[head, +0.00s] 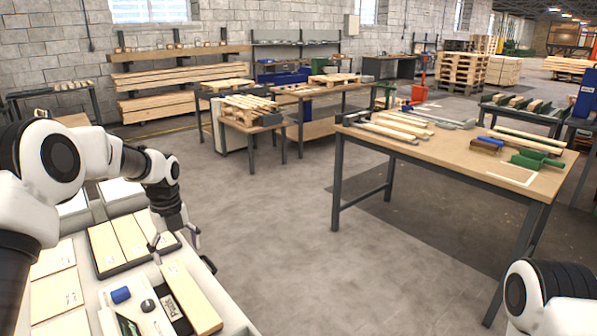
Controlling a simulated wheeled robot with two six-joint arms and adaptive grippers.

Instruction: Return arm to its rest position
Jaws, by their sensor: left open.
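My left arm comes in from the left and reaches down. Its gripper (174,246) is open, with its fingers pointing down and nothing seen between them. It is over the white work surface (90,297), near a long pale wooden board (192,298) and a dark tray of boards (106,246). Whether the fingertips touch anything is hard to tell. Part of my right arm shows at the lower right corner; its gripper is out of view.
A blue item (121,295) and a black-labelled box (171,305) lie beside the board. A large wooden workbench (450,155) with slats, clamps and a green tool (537,159) stands at the right. The grey floor (270,225) between is clear.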

